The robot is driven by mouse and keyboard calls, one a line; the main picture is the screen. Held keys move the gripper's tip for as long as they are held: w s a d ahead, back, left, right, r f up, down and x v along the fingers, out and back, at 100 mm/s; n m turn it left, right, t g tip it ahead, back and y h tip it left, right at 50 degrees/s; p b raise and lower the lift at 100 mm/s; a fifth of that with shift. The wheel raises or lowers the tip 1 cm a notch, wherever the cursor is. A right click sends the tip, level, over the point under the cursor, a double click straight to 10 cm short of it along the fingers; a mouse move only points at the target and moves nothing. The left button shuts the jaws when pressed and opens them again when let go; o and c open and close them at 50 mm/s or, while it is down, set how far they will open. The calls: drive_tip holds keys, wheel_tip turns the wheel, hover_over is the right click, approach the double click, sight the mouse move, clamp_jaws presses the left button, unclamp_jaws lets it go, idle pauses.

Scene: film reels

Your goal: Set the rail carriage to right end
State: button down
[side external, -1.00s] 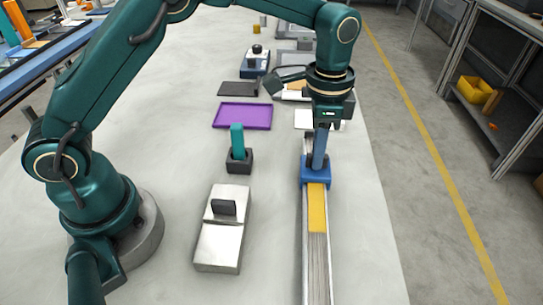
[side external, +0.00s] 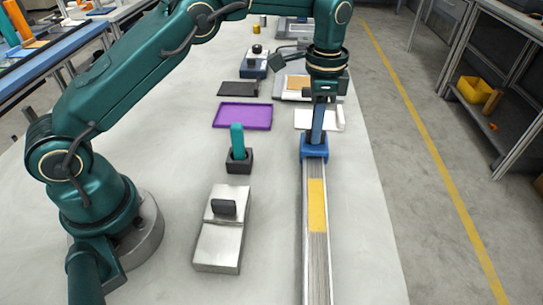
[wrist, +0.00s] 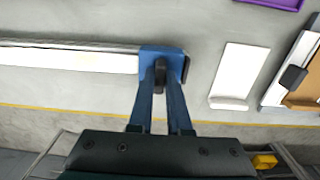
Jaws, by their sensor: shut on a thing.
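The rail (side external: 316,255) is a long pale track running from the front edge of the side view away into the table, with a yellow strip (side external: 317,205) on it. The blue carriage (side external: 314,153) sits at the far end of the rail. In the wrist view the carriage (wrist: 150,54) is at the right end of the visible rail (wrist: 75,58), with a dark knob standing on it. My gripper (side external: 316,138) is above the carriage, its two fingers (wrist: 160,88) shut on the knob. The fingers partly hide the knob.
A white angled piece (side external: 333,121) lies just beyond the carriage; it also shows in the wrist view (wrist: 240,75). A purple tray (side external: 242,116), a dark block with a teal handle (side external: 238,160) and a metal box (side external: 221,245) stand left of the rail.

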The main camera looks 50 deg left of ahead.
drive_tip(key=shift+w+a, duration=0.2)
drive_tip(key=shift+w, duration=0.1)
drive_tip(key=c, duration=0.9)
unclamp_jaws()
drive_tip(key=shift+o, duration=0.2)
drive_tip(key=shift+s, duration=0.1)
drive_tip(key=shift+r, duration=2.6)
